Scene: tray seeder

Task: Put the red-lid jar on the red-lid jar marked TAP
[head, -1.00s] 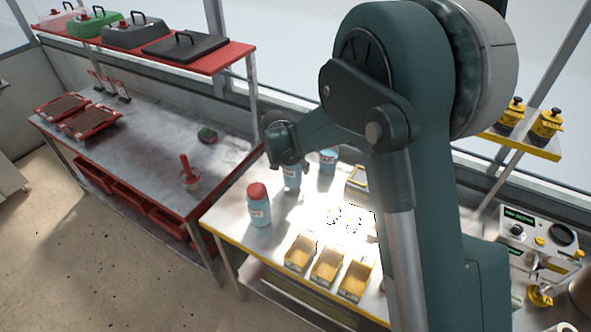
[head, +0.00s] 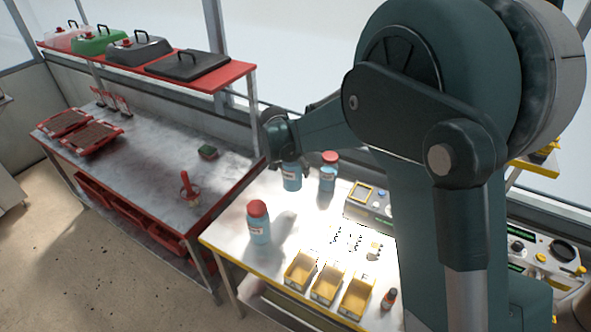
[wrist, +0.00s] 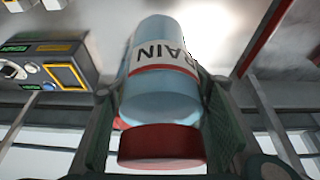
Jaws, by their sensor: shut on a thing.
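My gripper (head: 284,152) is shut on a blue jar (head: 291,178), held above the far left part of the yellow-edged bench. In the wrist view this held jar (wrist: 160,75) lies between the two fingers; its red lid (wrist: 162,147) is nearest the camera, and the letters RAIN show on its white label. Two other blue jars with red lids stand upright on the bench: one (head: 259,225) at the front left, one (head: 328,175) farther back, to the right of the held jar. Their labels are too small to read, so I cannot tell which says TAP.
The bench (head: 225,228) also holds yellow bins (head: 326,285), a small dark bottle (head: 389,298) and a device with a yellow-framed panel (head: 362,192), also in the wrist view (wrist: 45,70). A red-edged table (head: 130,165) with trays adjoins at the left.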

